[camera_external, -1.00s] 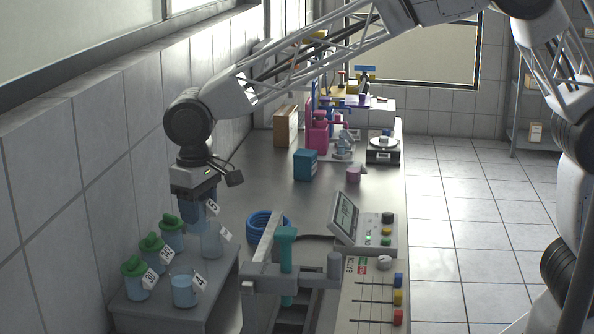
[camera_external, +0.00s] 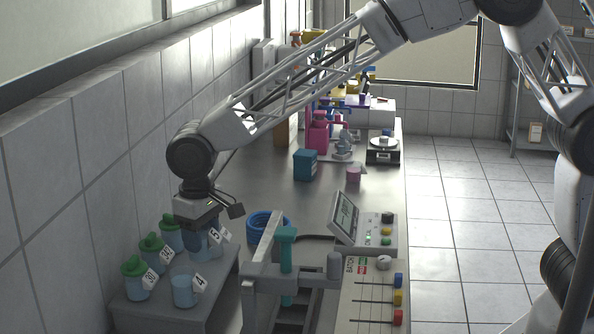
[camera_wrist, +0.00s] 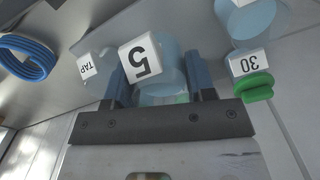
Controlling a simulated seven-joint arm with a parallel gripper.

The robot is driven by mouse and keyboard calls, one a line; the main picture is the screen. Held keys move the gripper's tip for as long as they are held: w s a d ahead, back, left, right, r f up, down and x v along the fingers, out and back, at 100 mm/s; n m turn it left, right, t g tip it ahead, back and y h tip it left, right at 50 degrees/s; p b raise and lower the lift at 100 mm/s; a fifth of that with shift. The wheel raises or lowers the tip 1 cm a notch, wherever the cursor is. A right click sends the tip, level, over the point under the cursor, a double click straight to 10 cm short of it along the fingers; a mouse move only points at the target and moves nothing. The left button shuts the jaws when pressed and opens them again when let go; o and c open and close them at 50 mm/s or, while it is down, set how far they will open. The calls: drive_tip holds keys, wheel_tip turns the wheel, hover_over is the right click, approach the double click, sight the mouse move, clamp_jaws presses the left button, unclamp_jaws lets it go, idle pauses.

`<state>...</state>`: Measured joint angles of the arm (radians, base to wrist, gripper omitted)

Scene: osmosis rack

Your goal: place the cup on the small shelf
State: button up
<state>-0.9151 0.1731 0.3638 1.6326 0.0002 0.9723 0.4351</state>
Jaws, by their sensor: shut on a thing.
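A clear light-blue cup labelled 5 (camera_wrist: 147,57) is between the fingers of my gripper (camera_wrist: 160,88), which is shut on it in the wrist view. In the external view my gripper (camera_external: 201,243) holds this cup (camera_external: 198,249) low over the far end of a small grey shelf (camera_external: 217,286) by the left wall. Whether the cup's base touches the shelf is hidden. A cup with a TAP label (camera_wrist: 86,67) is close beside it.
A clear cup labelled 4 (camera_external: 185,291) and several green-lidded cups (camera_external: 137,282) stand on the grey shelf. A blue hose coil (camera_external: 262,222) lies on the bench to the right. A grey stand with a teal handle (camera_external: 286,249) is at the front.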

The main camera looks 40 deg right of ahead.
sight(203, 255)
drive_tip(key=shift+f, duration=0.4)
drive_tip(key=shift+f, duration=1.85)
drive_tip(key=shift+f, duration=0.15)
drive_tip(key=o, duration=0.9)
drive_tip(key=shift+o, duration=0.2)
wheel_tip(203, 255, up, 12)
